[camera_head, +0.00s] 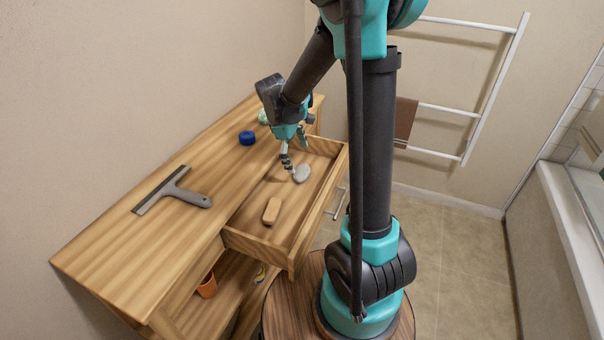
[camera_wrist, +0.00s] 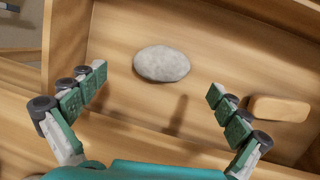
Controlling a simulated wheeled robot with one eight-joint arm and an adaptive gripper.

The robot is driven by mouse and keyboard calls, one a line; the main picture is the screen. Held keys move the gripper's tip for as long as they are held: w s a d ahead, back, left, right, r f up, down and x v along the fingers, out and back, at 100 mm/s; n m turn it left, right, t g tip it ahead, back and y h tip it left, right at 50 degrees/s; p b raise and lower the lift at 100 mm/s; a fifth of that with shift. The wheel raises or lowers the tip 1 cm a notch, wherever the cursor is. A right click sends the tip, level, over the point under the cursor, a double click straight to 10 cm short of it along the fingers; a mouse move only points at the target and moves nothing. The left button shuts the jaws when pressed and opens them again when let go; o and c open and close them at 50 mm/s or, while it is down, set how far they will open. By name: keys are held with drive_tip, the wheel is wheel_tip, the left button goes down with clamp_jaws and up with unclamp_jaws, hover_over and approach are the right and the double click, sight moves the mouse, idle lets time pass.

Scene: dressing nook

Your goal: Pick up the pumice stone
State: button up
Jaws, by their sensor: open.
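The pumice stone (camera_head: 301,173) is a grey, rounded, flattish stone lying in the open drawer (camera_head: 293,250), towards its far end. My gripper (camera_head: 289,167) is just left of the stone in the head view. In the wrist view my gripper (camera_wrist: 157,84) has its two fingers wide apart with nothing between them, apart from the stone.
A tan block (camera_head: 271,211) lies in the drawer's near part; it also shows in the wrist view (camera_wrist: 279,108). The drawer walls stand around both. On the top are a squeegee (camera_head: 172,192) and a blue round item (camera_head: 247,138). An orange pot (camera_head: 207,286) stands below.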

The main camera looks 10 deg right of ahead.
sight(301, 169)
drive_tip(key=shift+a+x, duration=0.15)
drive_tip(key=shift+x, duration=1.2)
drive_tip(key=shift+a+x, duration=0.2)
drive_tip(key=shift+x, duration=1.1)
drive_tip(key=shift+f, duration=0.1)
drive_tip(key=c, duration=1.2)
